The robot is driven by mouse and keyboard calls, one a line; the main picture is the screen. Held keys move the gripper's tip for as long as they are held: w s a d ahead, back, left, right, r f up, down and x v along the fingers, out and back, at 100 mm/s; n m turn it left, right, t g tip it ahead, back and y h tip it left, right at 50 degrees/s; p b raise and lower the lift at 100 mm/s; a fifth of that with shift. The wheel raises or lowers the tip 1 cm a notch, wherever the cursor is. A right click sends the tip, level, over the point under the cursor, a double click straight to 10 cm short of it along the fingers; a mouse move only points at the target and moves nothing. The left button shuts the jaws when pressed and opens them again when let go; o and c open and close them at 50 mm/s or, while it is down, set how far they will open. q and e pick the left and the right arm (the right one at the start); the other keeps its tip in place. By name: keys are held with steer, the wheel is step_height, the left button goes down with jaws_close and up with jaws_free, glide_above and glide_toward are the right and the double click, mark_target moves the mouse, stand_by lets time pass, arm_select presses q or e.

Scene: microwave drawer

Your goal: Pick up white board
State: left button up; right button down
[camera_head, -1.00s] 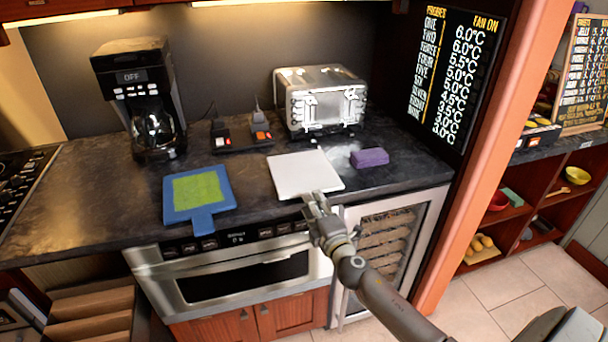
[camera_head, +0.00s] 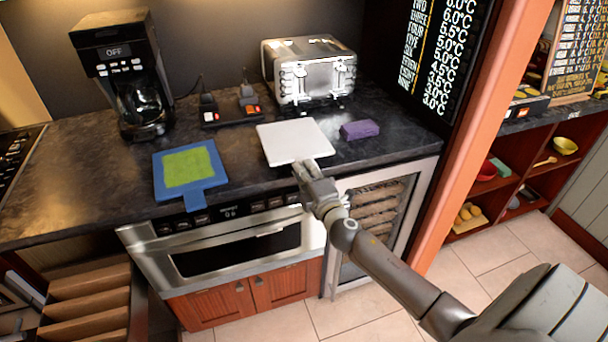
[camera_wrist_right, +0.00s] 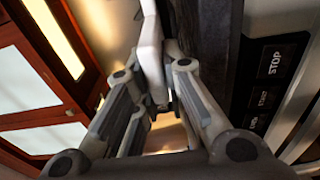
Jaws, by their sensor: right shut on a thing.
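The white board (camera_head: 294,141) is a flat white square near the counter's front edge, in front of the toaster. My right gripper (camera_head: 308,170) is at its near edge and is shut on it. In the right wrist view the board (camera_wrist_right: 151,55) shows edge-on between the two fingers of the gripper (camera_wrist_right: 158,90). Whether the board is clear of the counter cannot be told. My left gripper is not in view.
A blue board with a green top (camera_head: 188,168) lies to the left. A purple block (camera_head: 360,130) lies right of the white board. The toaster (camera_head: 309,72), coffee maker (camera_head: 124,75) and black switch boxes (camera_head: 230,112) stand behind. The oven (camera_head: 225,246) is below.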

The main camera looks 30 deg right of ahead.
steer(key=s+a+r, duration=0.8)
steer(key=s+r, duration=0.2)
steer(key=s, duration=0.1)
steer(key=shift+s+r, duration=0.3)
stand_by(0.3)
